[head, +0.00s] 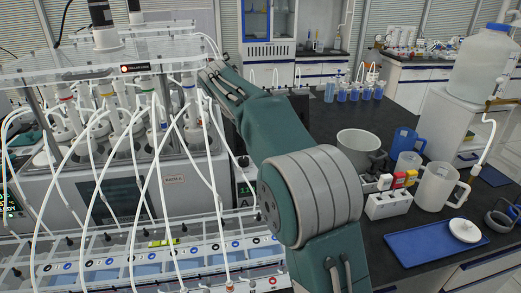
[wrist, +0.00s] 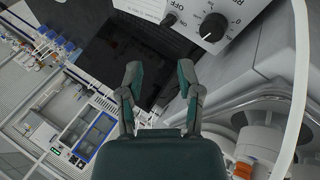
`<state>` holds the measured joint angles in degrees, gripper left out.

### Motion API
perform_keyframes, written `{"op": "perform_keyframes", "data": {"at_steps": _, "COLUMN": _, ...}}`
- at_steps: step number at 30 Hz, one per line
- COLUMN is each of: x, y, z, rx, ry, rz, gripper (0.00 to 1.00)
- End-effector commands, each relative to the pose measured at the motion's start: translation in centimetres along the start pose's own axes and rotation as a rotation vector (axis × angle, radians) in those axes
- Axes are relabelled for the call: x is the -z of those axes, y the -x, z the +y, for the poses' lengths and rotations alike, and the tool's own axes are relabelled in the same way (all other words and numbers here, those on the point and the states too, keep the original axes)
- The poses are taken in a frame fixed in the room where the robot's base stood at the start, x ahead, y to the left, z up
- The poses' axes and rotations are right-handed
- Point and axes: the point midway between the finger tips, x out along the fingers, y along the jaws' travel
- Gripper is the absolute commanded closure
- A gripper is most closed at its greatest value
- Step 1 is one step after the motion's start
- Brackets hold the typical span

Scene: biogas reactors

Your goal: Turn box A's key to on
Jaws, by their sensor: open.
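A small control box marked A (head: 243,201) shows in the head view, beside the reactor rack and partly hidden by my arm. It has a dark display with lit green digits. In the wrist view, a pale control box (wrist: 192,8) at the top carries a black round knob (wrist: 213,27) and a small dark switch (wrist: 168,20) near an ON mark. The letter of this box is not readable there, and I cannot make out a key. My gripper (wrist: 160,76) is open and empty, its fingertips below and apart from that box.
A white hose (wrist: 297,90) runs down the wrist view's right side. Reactors with many white tubes (head: 110,120) fill the head view's left. A dark bench (head: 400,215) at right holds a grey pot (head: 358,148), jugs and a blue tray (head: 425,243).

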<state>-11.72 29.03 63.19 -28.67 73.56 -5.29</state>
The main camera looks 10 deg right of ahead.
Motion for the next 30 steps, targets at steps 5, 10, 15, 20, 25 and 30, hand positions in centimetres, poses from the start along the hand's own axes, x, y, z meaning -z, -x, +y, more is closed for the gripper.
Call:
{"op": "perform_keyframes", "data": {"at_steps": 5, "x": -0.2, "y": -0.1, "z": -0.4, "rx": -0.042, "ry": 0.314, "rz": 0.007, "gripper": 0.54}}
{"op": "perform_keyframes", "data": {"at_steps": 10, "x": -0.3, "y": -0.3, "z": -0.8, "rx": -0.083, "ry": 0.624, "rz": 0.003, "gripper": 0.54}}
{"op": "perform_keyframes", "data": {"at_steps": 15, "x": -0.5, "y": -0.4, "z": -1.2, "rx": -0.125, "ry": 0.933, "rz": -0.009, "gripper": 0.54}}
{"op": "perform_keyframes", "data": {"at_steps": 20, "x": -0.6, "y": -0.5, "z": -1.7, "rx": -0.164, "ry": 1.227, "rz": -0.03, "gripper": 0.54}}
{"op": "perform_keyframes", "data": {"at_steps": 25, "x": -0.7, "y": -0.6, "z": -2.2, "rx": -0.205, "ry": 1.539, "rz": -0.061, "gripper": 0.54}}
{"op": "perform_keyframes", "data": {"at_steps": 30, "x": -0.8, "y": -0.7, "z": -2.7, "rx": -0.238, "ry": 1.806, "rz": -0.097, "gripper": 0.54}}
